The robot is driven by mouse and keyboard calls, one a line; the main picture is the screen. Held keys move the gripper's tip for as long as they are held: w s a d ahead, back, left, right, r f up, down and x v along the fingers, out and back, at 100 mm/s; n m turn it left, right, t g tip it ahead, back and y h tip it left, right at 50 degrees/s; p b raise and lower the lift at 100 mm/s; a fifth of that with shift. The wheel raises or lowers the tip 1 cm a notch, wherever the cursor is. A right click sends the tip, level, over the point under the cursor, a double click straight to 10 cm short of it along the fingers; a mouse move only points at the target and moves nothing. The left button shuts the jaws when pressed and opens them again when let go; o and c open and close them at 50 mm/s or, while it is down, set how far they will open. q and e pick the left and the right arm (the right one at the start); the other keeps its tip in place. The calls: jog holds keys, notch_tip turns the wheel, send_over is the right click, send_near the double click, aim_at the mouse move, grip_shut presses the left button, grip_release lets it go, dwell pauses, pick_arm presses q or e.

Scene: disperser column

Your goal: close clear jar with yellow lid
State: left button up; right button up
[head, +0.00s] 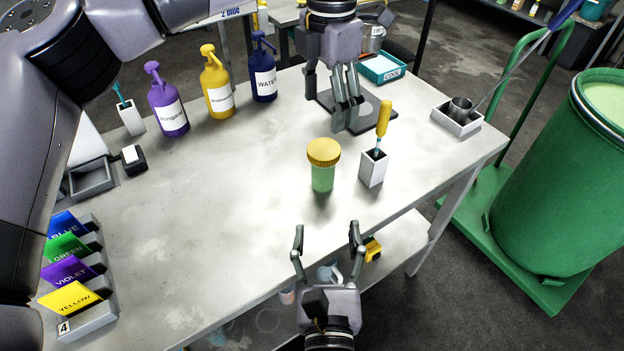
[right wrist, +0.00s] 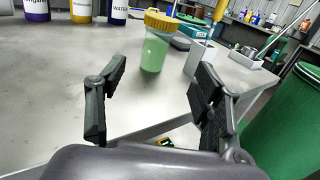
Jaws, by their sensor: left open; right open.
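The clear jar (head: 322,180) stands upright on the grey table, with green contents showing through its wall. The yellow lid (head: 324,152) sits on top of its mouth; whether it is fastened I cannot tell. In the right wrist view the jar (right wrist: 154,52) and lid (right wrist: 161,20) stand ahead, beyond the spread fingers. My right gripper (head: 326,232) is open and empty at the table's front edge, pointing toward the jar and apart from it. My left gripper (head: 340,98) is open, pointing down above the dark plate behind the jar, with nothing seen in it.
A white holder (head: 372,169) with a yellow-handled tool (head: 384,118) stands close right of the jar. Purple (head: 168,105), yellow (head: 217,88) and blue (head: 263,75) bottles stand at the back left. A green drum (head: 560,180) is off the table's right side.

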aim_at(323, 176)
jog(key=shift+w+a+f+b, duration=0.1)
jog(key=shift+f+b, duration=0.15)
jog(key=shift+f, duration=0.2)
jog(key=shift+w+a+f+b, duration=0.1)
jog(key=shift+f+b, duration=0.1)
jog(key=shift+f, duration=0.25)
jog(key=w, duration=1.7)
jog(key=shift+w+a, duration=0.25)
jog(key=shift+a, duration=0.1)
jog(key=shift+c, duration=0.6)
grip_shut()
